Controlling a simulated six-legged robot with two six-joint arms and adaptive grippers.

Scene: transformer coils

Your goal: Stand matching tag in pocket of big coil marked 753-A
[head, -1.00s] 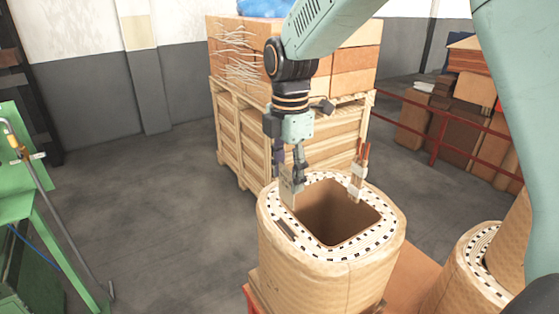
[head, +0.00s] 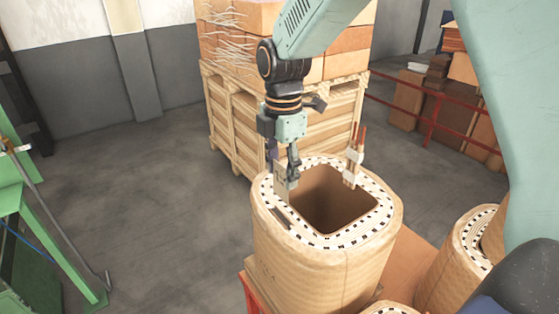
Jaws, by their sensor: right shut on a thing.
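The big coil (head: 325,262) stands upright in the middle of the head view, wrapped in tan material with a square opening. Its top rim has a ring of black and white marks. A dark narrow slot (head: 282,217), which looks like the pocket, lies in the left part of that rim. My right gripper (head: 291,178) is shut on a pale tag (head: 281,183), held upright over the rim's left side, just behind the slot. I cannot tell whether the tag touches the rim. Writing on tag and coil is too small to read. My left gripper is not in view.
Coil leads (head: 354,160) with red ends stick up at the opening's back right. A wooden crate (head: 232,120) with boxes stands behind. Other coils (head: 455,262) stand at the lower right. A green frame (head: 40,235) is at the left. Open floor lies between.

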